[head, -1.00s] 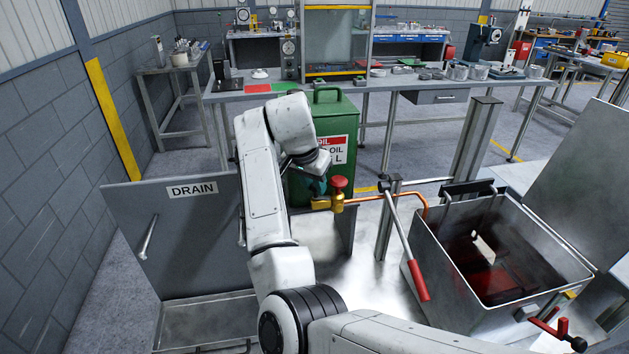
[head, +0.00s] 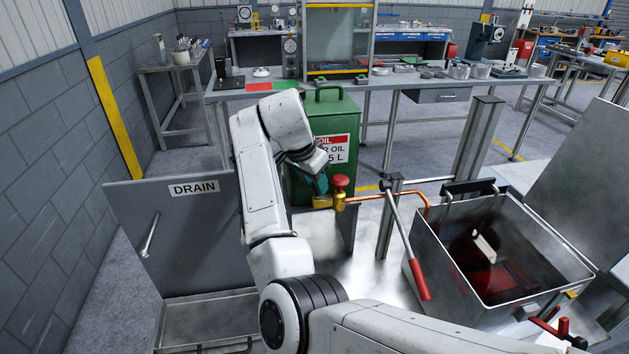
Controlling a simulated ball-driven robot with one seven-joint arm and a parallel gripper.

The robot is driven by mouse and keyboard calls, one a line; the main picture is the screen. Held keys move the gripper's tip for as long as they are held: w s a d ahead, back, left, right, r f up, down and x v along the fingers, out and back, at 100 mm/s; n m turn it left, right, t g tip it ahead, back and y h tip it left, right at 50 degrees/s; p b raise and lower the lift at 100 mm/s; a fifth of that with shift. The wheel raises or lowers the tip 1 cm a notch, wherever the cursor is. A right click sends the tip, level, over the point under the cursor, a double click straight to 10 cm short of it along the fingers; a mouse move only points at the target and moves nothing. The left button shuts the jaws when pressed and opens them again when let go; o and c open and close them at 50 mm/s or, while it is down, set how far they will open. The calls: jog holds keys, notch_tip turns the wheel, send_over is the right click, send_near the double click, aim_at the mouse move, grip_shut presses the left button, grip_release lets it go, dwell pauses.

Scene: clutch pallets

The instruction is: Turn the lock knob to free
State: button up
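A red knob (head: 340,181) sits on top of a brass valve body (head: 339,201) in the middle of the head view. An orange pipe (head: 385,195) runs right from the valve to the steel tank (head: 455,297). Another red-handled fitting (head: 562,328) is at the tank's lower right corner. I cannot tell which of these is the lock knob. My gripper (head: 320,184) is just left of the red knob on the valve, in front of the green can. Its fingers are small and partly hidden by my wrist, so its opening and any contact are unclear.
A green oil can (head: 337,108) stands behind the valve. A lever with a red grip (head: 418,280) leans before the tank. A grey DRAIN panel (head: 180,235) stands at left above a shallow tray (head: 205,322). A workbench (head: 420,82) crosses behind.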

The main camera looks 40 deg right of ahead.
jog(key=b+v, duration=0.1)
jog(key=v, duration=0.9)
jog(key=shift+a+r+b, duration=0.1)
jog(key=shift+r+b, duration=0.3)
